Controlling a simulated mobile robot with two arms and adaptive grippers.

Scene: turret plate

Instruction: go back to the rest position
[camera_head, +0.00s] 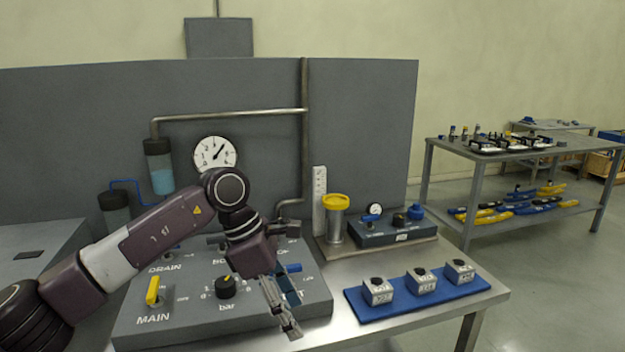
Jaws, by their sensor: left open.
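My left gripper (285,306) reaches in from the left over the right part of a grey control panel (190,325). Its fingers point down near the panel's front right edge, and it is open with nothing seen between the fingers. A blue handle (293,268) shows just behind the gripper. A yellow handle (153,290) stands upright above the label MAIN, and a black knob (226,287) sits above the label bar. My arm hides part of the panel's labels. My right gripper is not in view.
A blue mat (408,308) with three small grey blocks lies right of the panel. Behind it stand a yellow-capped cylinder (335,222) and a small grey box with a gauge (385,232). A pressure gauge (215,154) is on the back wall. Open floor lies to the right.

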